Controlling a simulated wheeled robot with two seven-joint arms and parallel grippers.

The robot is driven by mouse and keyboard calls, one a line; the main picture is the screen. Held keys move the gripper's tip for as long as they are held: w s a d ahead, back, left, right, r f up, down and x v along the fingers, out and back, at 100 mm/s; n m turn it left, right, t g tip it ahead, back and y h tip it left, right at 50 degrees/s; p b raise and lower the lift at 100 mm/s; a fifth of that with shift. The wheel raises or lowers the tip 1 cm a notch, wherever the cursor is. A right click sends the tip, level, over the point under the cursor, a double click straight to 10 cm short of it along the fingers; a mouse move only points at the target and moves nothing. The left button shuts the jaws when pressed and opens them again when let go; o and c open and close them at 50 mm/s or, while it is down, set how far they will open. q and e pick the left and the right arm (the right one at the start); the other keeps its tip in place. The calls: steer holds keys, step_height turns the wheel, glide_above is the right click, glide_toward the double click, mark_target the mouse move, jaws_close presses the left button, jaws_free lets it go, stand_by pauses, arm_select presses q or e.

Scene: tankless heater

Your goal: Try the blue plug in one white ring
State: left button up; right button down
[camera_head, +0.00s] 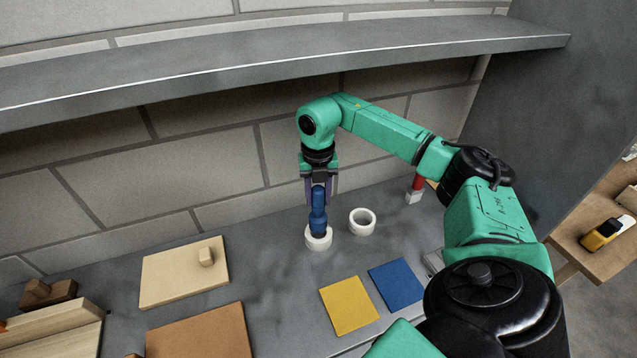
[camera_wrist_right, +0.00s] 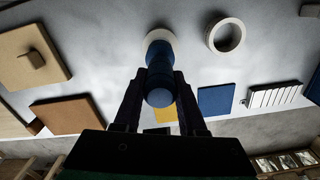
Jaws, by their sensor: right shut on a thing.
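The blue plug (camera_head: 318,212) is upright in my right gripper (camera_head: 319,194), which points down and is shut on the plug's upper part. The plug's lower end is at one white ring (camera_head: 319,241), at or in its opening; how deep it sits is hidden. In the right wrist view the plug (camera_wrist_right: 160,75) stands between the fingers (camera_wrist_right: 160,92), with the ring (camera_wrist_right: 160,36) partly behind it. A second white ring (camera_head: 362,221) stands empty to the right; it also shows in the right wrist view (camera_wrist_right: 226,35). My left gripper is not in view.
A yellow square (camera_head: 349,305) and a blue square (camera_head: 396,284) lie in front. A light board with a knob (camera_head: 185,273) and a brown board (camera_head: 200,335) lie left. A red and white object (camera_head: 415,189) stands at right. A shelf (camera_head: 280,65) overhangs the back.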

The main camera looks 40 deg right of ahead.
mark_target(318, 189)
steer(key=shift+r+p, duration=1.75)
steer(key=shift+r, duration=0.3)
